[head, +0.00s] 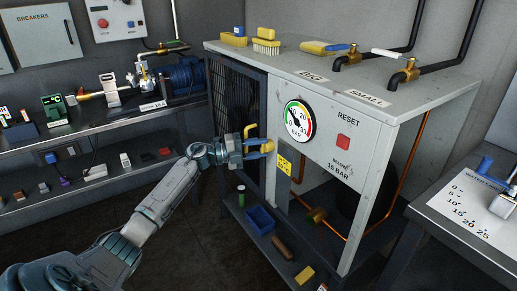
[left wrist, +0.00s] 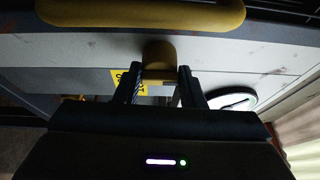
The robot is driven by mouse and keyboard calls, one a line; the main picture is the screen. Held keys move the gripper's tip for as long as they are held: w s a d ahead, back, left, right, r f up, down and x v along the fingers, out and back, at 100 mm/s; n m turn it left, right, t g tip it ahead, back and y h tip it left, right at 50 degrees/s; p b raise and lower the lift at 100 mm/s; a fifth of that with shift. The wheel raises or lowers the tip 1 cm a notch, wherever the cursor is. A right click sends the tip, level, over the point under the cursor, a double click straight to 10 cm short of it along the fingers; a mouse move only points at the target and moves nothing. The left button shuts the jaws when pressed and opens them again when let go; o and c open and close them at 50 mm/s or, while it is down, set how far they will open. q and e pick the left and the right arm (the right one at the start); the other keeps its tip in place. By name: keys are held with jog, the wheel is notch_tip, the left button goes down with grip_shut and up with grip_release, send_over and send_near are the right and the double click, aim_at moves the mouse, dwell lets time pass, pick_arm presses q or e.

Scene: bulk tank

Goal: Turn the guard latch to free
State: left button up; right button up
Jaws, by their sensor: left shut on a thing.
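The guard latch is a yellow piece (head: 268,147) on the front left edge of the grey cabinet, just below the round gauge. My left gripper (head: 257,152) is at the latch and shut on it. In the left wrist view the yellow latch (left wrist: 158,58) sits between the two dark fingers (left wrist: 160,88). A long yellow bar (left wrist: 145,12) runs across the top of that view, apart from the fingers. A yellow label (head: 284,163) is on the panel just right of the latch. My fingers hide part of the latch. My right gripper is not in view.
The gauge (head: 298,121) and the red reset button (head: 343,143) are on the panel above and right. A low shelf (head: 247,232) holds a blue bin (head: 261,219). A bench (head: 70,148) stands at the left.

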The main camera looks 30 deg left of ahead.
pick_arm(q)
jog(key=shift+s+f, duration=0.1)
jog(key=shift+f, duration=0.15)
jog(key=o, duration=1)
jog(key=shift+c, duration=0.2)
jog(key=shift+r, duration=0.1)
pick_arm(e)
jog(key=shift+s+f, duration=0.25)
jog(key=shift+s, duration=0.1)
pick_arm(q)
jog(key=v, duration=1)
jog(key=shift+s+a+b, duration=0.2)
jog(key=shift+a+b, duration=0.05)
jog(key=shift+b, duration=0.1)
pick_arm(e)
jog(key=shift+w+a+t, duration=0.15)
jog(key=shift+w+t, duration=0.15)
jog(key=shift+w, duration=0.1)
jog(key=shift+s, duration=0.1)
